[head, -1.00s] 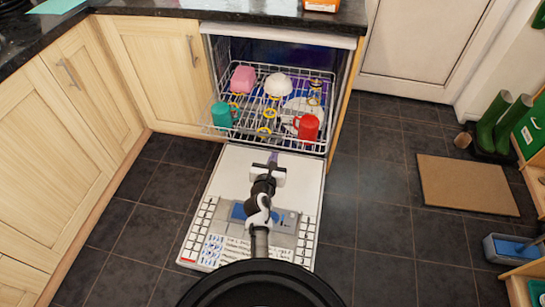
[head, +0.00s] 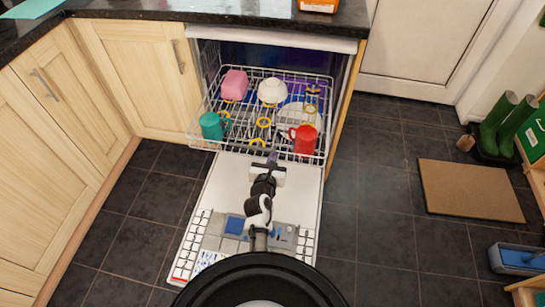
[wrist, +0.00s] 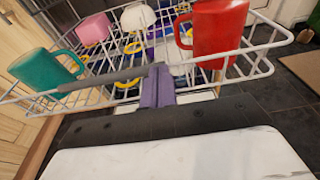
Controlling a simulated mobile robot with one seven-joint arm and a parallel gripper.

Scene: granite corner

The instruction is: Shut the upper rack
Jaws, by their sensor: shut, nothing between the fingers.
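The upper rack (head: 200,139) is a white wire rack, drawn out of the dishwasher over its lowered door. It holds a teal mug (head: 211,126), a red mug (head: 304,139), a pink item (head: 235,83) and a white bowl (head: 271,91). My gripper (head: 272,158) is at the middle of the rack's front edge. In the wrist view its purple fingertips (wrist: 157,88) are together with nothing between them. They overlap the rack's front wires (wrist: 232,78); I cannot tell whether they touch. A lower rack is not clearly visible.
The open dishwasher door (head: 218,187) lies flat in front of my base. Wooden cabinets (head: 122,80) stand at the left. The tiled floor (head: 380,190) is clear at the right, up to a brown mat (head: 470,190) and green boots (head: 500,127).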

